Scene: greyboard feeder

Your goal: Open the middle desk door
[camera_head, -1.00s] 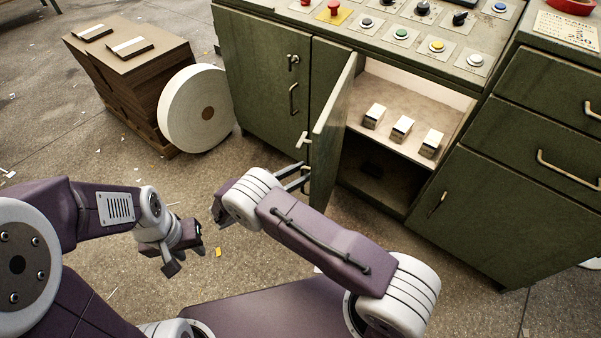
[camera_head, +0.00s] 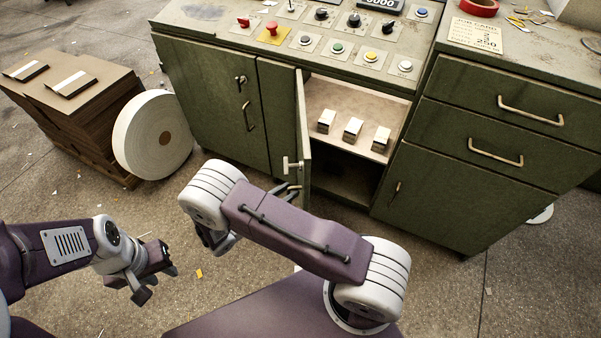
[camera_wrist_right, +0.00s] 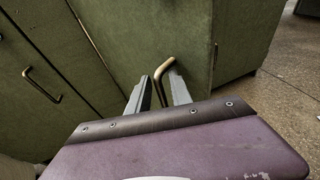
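The middle desk door (camera_head: 303,130) is green and stands swung out from the desk, seen almost edge-on in the head view. The cavity beside it is open. My right gripper (camera_head: 286,190) is low at the door's free edge. In the right wrist view, its two fingers (camera_wrist_right: 161,90) lie on either side of the bent brass door handle (camera_wrist_right: 168,65) and appear closed on it. My right forearm hides part of the area below the door. My left gripper (camera_head: 157,281) is open and empty above the floor, left of the desk.
Inside the cavity, a shelf (camera_head: 340,100) holds three small pale-topped blocks. Drawers (camera_head: 490,120) are on the right. A closed left door (camera_head: 205,100) has its own handle. A white roll (camera_head: 130,140) and stacked board (camera_head: 60,110) stand at left. Buttons cover the desktop.

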